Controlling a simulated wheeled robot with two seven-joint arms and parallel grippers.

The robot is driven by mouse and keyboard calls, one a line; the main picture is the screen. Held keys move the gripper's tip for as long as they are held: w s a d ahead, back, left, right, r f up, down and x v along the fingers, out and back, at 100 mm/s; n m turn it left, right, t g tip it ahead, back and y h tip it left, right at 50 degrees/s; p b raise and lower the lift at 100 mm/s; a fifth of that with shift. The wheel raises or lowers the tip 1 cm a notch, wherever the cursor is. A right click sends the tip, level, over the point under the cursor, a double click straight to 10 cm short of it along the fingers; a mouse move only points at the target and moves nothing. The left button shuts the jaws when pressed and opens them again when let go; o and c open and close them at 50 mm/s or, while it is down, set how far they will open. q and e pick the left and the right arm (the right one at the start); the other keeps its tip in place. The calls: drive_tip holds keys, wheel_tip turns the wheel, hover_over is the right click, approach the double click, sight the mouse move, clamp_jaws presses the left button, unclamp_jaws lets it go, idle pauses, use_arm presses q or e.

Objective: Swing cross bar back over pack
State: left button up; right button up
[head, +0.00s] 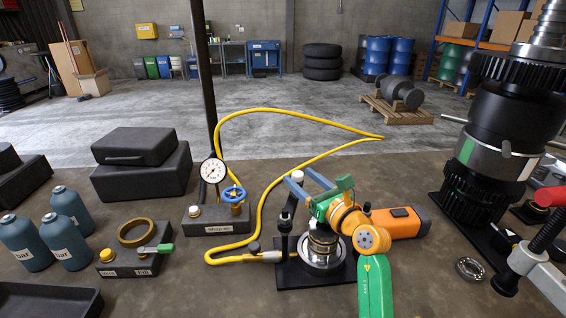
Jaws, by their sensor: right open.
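The press stand (290,274) has a black base plate at the lower middle. The pack (322,245), a short stack of metallic rings, stands upright on it on a wide silver ring. A dark post (287,222) with a pale knob rises at the left of the pack. The cross bar cannot be made out clearly; my green and orange wrist hides the area over the pack. My left gripper is not in view.
A tall dark gearbox stack (500,120) stands at the right. A red-topped clamp (548,225), a small bearing (469,268) and blue bottles (70,210) are also on the bench.

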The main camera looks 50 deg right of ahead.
drive_tip(key=b+x, duration=0.1)
drive_tip(key=x, duration=0.4)
drive_tip(key=shift+w, duration=0.35)
drive_tip(key=shift+s+r, duration=0.15)
drive_tip(key=shift+s, duration=0.05)
drive_tip(key=c, duration=0.3)
clamp_jaws()
idle(0.5)
